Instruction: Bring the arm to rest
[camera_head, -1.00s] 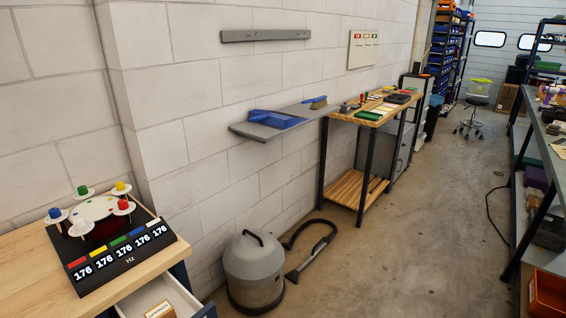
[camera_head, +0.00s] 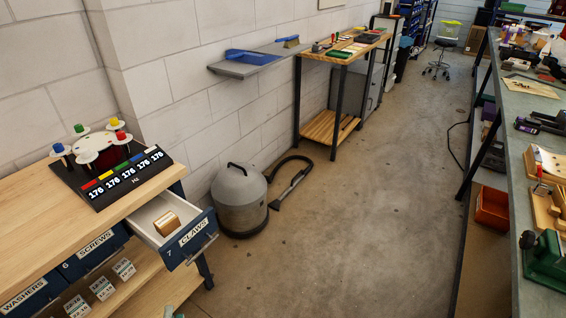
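Neither of my grippers shows in the head view, and no arm is clearly visible. The drum device (camera_head: 106,157) stands on the wooden bench (camera_head: 40,216) at the left. It has a dark red drum with a white top, and several coloured knobs on white discs around it.
A grey vacuum cleaner (camera_head: 239,201) with a hose stands on the floor by the wall. A grey shelf (camera_head: 240,68) and a second wooden bench (camera_head: 345,47) are further back. A long workbench (camera_head: 510,120) runs along the right. The floor between is clear.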

